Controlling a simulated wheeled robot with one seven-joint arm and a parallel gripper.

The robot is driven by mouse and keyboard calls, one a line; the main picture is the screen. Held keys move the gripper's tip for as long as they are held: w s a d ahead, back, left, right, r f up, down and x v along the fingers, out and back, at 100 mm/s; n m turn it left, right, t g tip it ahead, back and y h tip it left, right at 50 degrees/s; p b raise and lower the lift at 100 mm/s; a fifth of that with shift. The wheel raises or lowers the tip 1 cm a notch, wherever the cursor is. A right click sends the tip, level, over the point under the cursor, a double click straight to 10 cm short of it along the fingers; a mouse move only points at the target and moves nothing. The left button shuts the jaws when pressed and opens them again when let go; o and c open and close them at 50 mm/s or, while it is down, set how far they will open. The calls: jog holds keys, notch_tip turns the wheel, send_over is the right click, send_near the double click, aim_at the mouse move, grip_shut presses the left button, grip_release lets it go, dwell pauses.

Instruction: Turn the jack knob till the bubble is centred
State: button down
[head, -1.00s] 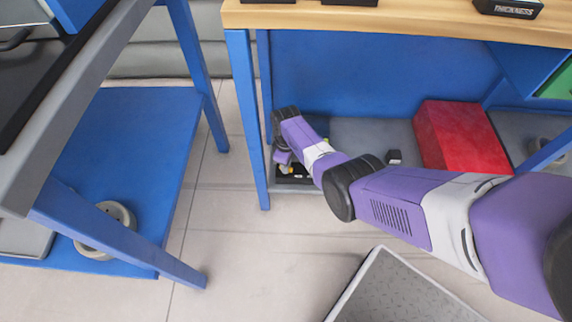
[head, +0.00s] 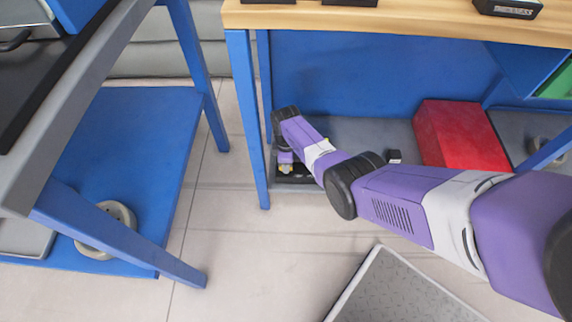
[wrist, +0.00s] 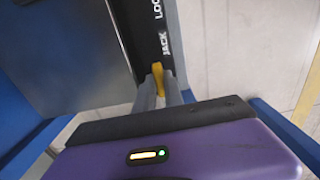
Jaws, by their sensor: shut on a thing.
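The jack knob (wrist: 157,73) shows as a small yellow piece beside a black panel lettered "JACK" (wrist: 150,35) in the wrist view. My gripper (wrist: 158,85) has its two grey fingers on either side of the knob, shut on it. In the head view my arm reaches down to the left end of the bench's lower shelf. My arm hides most of the knob and fingers in that view. I cannot make out a bubble in either view.
A red block (head: 462,135) and a small black block (head: 394,156) sit on the lower shelf. A blue bench leg (head: 246,120) stands just left of my wrist. The wooden bench top (head: 400,18) is above.

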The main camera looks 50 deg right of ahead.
jog(key=c, duration=1.4)
grip_release()
jog(key=shift+c, duration=0.2)
jog(key=shift+r, duration=0.1)
notch_tip(320, 180, up, 8)
jog(key=p, duration=0.4)
jog(key=shift+f+p, duration=0.2)
jog(key=shift+p, duration=0.1)
